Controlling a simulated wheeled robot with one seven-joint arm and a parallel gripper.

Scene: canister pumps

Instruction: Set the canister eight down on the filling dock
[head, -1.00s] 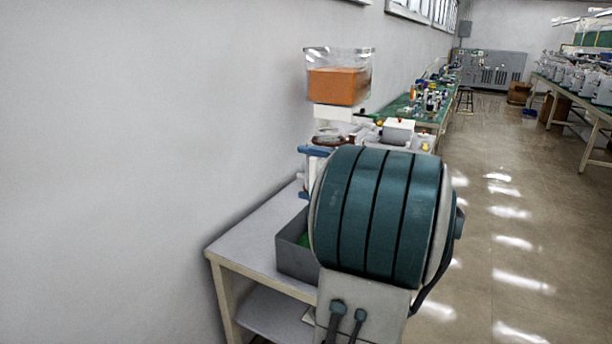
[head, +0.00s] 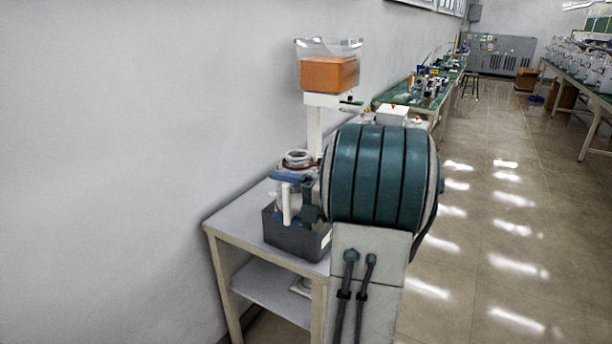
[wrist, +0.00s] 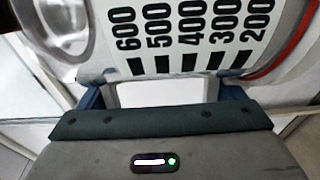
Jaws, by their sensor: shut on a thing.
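My gripper (wrist: 160,95) is shut on a canister (wrist: 190,35), which fills the top of the wrist view. The canister has a white label with black marks from 200 to 600; I see no eight on it. In the head view the canister's round top (head: 297,158) shows left of my arm, with a white upright part and a blue piece below it. It is above or behind a grey bin. A dispenser with a clear hopper of orange material (head: 328,72) stands on a white column behind. My arm hides much of this area, and I cannot make out the dock's surface.
The grey bin (head: 283,232) sits on a small pale table (head: 235,222) against the wall. A lower shelf (head: 268,295) is under it. Long green-topped benches (head: 390,97) run behind along the wall. The tiled floor to the right is clear.

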